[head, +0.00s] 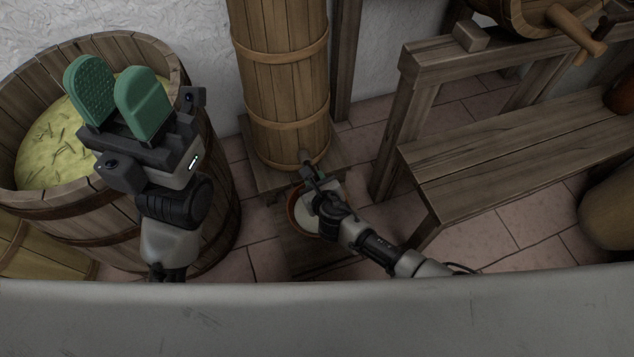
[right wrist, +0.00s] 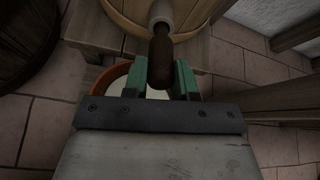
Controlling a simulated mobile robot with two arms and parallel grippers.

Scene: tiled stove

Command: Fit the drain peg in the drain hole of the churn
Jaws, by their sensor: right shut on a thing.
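The churn (head: 280,85) is a tall hooped wooden vessel in the head view; its lower wall also shows in the right wrist view (right wrist: 196,14). My right gripper (head: 311,175) is at the churn's foot, shut on the dark brown drain peg (right wrist: 160,50). The peg points at the churn's lower wall. A pale round piece (right wrist: 161,12) meets its far end; I cannot tell whether it belongs to peg or churn. The drain hole is hidden, so I cannot tell whether the peg is in it. My left gripper (head: 116,92) is open and empty, raised before a tub.
The wide tub (head: 205,200) with yellowish contents stands at left. A bowl (head: 294,212) with pale contents sits below my right gripper on a low wooden stand (head: 300,255). A wooden bench (head: 530,145) stands at right, with a barrel (head: 520,18) behind it.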

